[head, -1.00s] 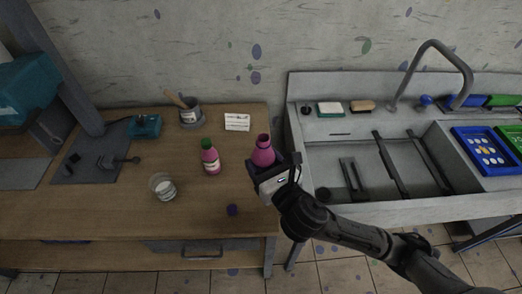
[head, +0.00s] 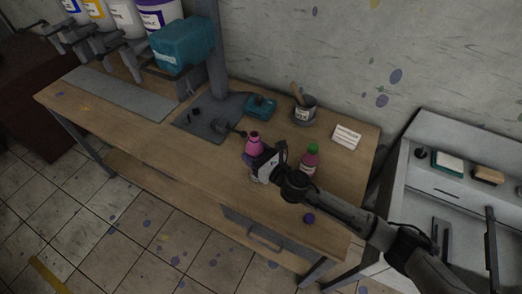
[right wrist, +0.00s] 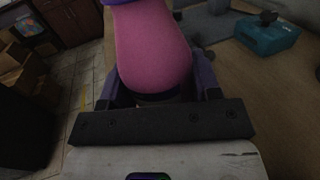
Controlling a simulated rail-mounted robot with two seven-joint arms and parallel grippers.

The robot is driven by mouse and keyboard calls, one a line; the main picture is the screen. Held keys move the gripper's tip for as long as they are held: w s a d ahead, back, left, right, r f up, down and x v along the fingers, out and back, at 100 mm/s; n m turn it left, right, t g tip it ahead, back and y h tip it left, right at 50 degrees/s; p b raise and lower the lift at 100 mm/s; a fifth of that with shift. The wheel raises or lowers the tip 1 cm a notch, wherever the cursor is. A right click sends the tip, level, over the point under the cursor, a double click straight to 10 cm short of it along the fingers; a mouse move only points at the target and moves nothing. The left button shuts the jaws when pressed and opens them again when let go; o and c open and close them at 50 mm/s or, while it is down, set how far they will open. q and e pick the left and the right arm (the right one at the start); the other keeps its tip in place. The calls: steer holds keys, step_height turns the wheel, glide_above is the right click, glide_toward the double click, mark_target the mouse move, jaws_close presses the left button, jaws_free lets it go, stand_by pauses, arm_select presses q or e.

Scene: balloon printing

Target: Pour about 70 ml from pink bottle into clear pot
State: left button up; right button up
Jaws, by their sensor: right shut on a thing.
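My right gripper (head: 257,158) is shut on an open pink bottle (head: 254,143) and holds it upright, with no cap on its mouth. In the right wrist view the pink bottle (right wrist: 150,45) fills the space between the fingers. The clear pot (head: 255,181) is mostly hidden by the gripper; only a faint edge shows below it, and its contents cannot be seen. A small purple cap (head: 308,218) lies near the front edge. My left gripper is not in view.
The wooden table (head: 180,150) has free room at left. Behind the held bottle are a dark plate (head: 205,122), a teal device (head: 261,106), a grey mortar with pestle (head: 303,112) and a white card (head: 346,136). A sink (head: 450,200) stands at right.

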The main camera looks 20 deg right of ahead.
steer(key=shift+w+a+f+y, duration=0.1)
steer(key=shift+w+f+y, duration=0.15)
steer(key=shift+f+y, duration=0.2)
steer(key=a+m, duration=0.1)
steer(key=m, duration=0.2)
steer(key=s+a+m, duration=0.1)
steer(key=a+m, duration=0.1)
steer(key=m, duration=0.1)
steer(key=s+a+m, duration=0.1)
steer(key=a+m, duration=0.1)
steer(key=m, duration=0.1)
steer(key=shift+s+a, duration=0.2)
steer(key=shift+s, duration=0.05)
steer(key=shift+a+f+m, duration=0.1)
steer(key=shift+f+m, duration=0.05)
steer(key=shift+m, duration=0.45)
steer(key=shift+s+a+f+m, duration=0.1)
steer(key=shift+s+a+m, duration=0.05)
steer(key=shift+m, duration=0.25)
steer(key=shift+a+f+m+p, duration=0.25)
steer(key=shift+m+p, duration=0.2)
steer(key=shift+m, duration=0.35)
